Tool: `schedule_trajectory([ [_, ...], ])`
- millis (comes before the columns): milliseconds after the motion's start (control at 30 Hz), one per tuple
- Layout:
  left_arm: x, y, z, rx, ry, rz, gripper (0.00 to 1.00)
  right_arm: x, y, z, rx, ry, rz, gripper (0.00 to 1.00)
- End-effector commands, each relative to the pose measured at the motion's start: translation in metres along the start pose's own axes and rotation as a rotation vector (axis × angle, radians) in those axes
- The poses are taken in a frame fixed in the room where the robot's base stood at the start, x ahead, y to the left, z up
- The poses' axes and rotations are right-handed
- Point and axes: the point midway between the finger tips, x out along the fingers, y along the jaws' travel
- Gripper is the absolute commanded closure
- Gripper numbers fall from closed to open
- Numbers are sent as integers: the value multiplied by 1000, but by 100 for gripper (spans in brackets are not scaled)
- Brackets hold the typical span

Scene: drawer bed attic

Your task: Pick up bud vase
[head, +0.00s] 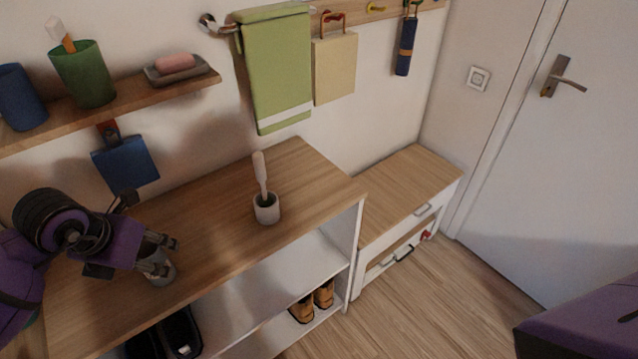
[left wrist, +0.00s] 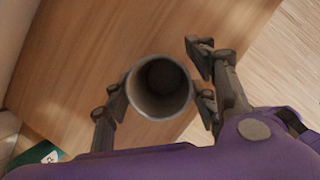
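A grey, open-topped cylindrical vessel, which I take for the bud vase (head: 160,272), stands upright near the front left of the wooden shelf top. My left gripper (head: 158,256) is at it, with fingers around its upper part. In the left wrist view I look down into the round mouth of the vase (left wrist: 160,88). The left gripper's fingers (left wrist: 160,104) lie on either side of it, very close or touching; firm contact cannot be told. A further finger lies at upper right, apart from the rim. My right gripper is not in view.
A wall shelf (head: 140,101) above holds a green cup (head: 85,75) and soap dish. A blue dustpan-like item (head: 125,165) hangs behind my left arm. A lower cabinet (head: 405,190) stands at right.

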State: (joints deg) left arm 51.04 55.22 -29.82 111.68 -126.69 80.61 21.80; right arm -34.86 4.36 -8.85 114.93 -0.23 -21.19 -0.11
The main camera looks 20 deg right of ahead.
Motion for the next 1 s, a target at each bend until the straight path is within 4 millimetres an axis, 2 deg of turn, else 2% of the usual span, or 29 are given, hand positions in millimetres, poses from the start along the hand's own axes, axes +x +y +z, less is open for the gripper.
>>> schedule_trajectory([
  [33, 0, 0, 0, 0, 0, 0, 58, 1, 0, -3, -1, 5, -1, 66],
  [233, 0, 0, 0, 0, 0, 0, 84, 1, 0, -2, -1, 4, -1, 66],
  [500, -2, 0, 1, 0, -1, 1, 86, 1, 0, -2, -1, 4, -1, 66],
  [667, -11, 1, 5, 0, -3, 2, 86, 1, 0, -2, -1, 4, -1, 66],
  [800, -30, 1, 14, 2, -5, 2, 86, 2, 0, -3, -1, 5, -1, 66],
  [867, -42, -4, 10, 3, -3, 1, 86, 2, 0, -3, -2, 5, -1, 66],
  [1000, -81, -19, 0, 6, -4, 4, 86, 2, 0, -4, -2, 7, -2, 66],
])
